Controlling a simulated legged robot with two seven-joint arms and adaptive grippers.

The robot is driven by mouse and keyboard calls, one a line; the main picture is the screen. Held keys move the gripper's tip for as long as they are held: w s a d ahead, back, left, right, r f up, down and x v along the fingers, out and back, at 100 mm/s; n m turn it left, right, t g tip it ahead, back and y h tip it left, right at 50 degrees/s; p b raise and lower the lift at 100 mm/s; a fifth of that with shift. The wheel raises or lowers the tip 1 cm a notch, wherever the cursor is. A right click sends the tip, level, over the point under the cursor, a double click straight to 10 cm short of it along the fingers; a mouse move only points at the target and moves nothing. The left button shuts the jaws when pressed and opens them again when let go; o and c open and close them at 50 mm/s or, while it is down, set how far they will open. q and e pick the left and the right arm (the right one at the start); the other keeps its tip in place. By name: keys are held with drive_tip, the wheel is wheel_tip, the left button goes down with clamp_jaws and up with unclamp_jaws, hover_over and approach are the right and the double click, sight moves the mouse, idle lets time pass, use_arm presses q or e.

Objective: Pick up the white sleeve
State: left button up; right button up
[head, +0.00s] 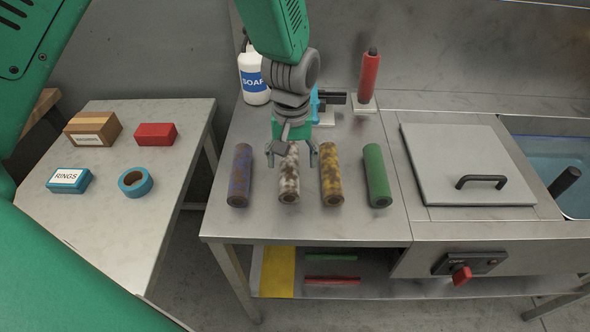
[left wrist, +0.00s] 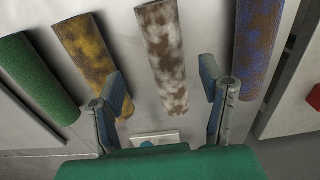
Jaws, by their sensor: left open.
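The white sleeve (head: 289,181) is a short tube, white with brown blotches, lying on the metal counter between a blue-and-brown sleeve (head: 240,176) and a yellow-and-brown sleeve (head: 331,175). My left gripper (head: 292,160) is over its far part, with one finger on each side, partly hiding it. In the left wrist view the white sleeve (left wrist: 163,55) runs between the two open fingers (left wrist: 163,92), apart from both. I cannot tell the height of the fingers above the counter. My right gripper is not in view.
A green sleeve (head: 376,176) lies at the right of the row. Behind stand a soap bottle (head: 254,78) and a red upright cylinder (head: 369,76). A lidded unit (head: 465,165) is at right. A side table (head: 108,195) at left holds boxes and a tape roll (head: 135,182).

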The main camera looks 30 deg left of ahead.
sight(287, 172)
use_arm(q)
drive_tip(key=shift+w+a+f, duration=0.1)
drive_tip(key=shift+a+f, duration=0.1)
drive_tip(key=shift+f, duration=0.35)
drive_tip(key=shift+a+f, duration=0.2)
drive_tip(key=shift+a, duration=0.05)
drive_tip(key=f, duration=0.4)
drive_tip(key=shift+s+a+f, duration=0.3)
drive_tip(key=shift+d+f, duration=0.25)
drive_tip(key=shift+d, duration=0.5)
drive_tip(key=shift+d+r, duration=0.1)
drive_tip(key=shift+c, duration=0.4)
drive_tip(key=c, duration=0.7)
drive_tip(key=shift+a, duration=0.2)
drive_tip(key=c, duration=0.5)
drive_tip(key=shift+s+a, duration=0.1)
drive_tip(key=shift+a, duration=0.3)
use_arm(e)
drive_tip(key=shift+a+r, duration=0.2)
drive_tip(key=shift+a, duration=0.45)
